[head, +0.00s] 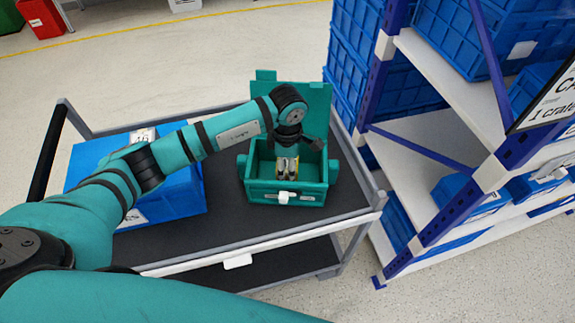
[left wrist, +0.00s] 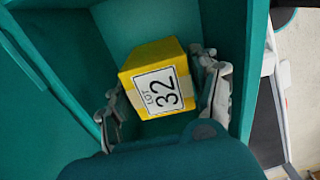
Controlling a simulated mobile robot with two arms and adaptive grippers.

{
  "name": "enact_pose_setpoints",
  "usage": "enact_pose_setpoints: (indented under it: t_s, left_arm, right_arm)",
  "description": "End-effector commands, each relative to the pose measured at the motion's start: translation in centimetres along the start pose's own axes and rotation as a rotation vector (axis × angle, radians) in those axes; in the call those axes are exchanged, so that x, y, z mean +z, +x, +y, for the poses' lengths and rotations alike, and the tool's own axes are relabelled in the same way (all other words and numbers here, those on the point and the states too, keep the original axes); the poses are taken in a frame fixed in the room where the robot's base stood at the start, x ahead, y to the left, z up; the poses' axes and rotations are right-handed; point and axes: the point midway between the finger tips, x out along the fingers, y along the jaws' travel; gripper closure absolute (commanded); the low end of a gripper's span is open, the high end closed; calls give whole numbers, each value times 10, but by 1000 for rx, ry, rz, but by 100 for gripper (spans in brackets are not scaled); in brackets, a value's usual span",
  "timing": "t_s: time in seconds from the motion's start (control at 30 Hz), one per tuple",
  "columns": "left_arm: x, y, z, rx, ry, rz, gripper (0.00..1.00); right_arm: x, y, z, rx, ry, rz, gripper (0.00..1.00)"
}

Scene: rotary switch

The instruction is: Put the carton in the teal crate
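The teal crate (head: 263,191) stands on the right part of the cart, with its teal lid (head: 312,99) raised at the back. My left gripper (head: 287,172) reaches down into it from above. In the left wrist view the yellow carton (left wrist: 151,58) with a white "LOT 32" label lies between the fingers of my left gripper (left wrist: 160,98), inside the crate walls. The fingers appear closed against two opposite sides of the carton. Whether the carton touches the crate floor cannot be told. My right gripper is not in view.
A blue box (head: 186,195) stands on the cart's left part, partly behind my left arm. The dark cart top (head: 226,222) is bare between them. A shelf rack (head: 420,165) with blue crates stands close on the right.

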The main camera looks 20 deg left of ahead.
Motion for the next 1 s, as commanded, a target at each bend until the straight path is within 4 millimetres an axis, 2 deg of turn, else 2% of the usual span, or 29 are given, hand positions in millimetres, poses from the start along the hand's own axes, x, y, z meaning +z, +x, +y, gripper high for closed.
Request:
enact_pose_setpoints:
  t_s: [0.07,0.4,0.47,0.57,0.8,1.0]
  left_arm:
    - [0,0,0,0,0,0,25]
    - [0,-5,0,-1,0,0,25]
    - [0,-9,1,3,1,-2,25]
    - [0,-24,2,6,1,-2,25]
    - [0,-77,1,6,2,-1,25]
    - [0,-110,1,3,0,-2,25]
  right_arm:
    - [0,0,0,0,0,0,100]
    - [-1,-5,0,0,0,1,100]
    - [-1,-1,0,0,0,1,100]
    - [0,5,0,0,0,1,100]
    - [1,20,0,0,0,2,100]
    - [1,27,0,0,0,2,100]
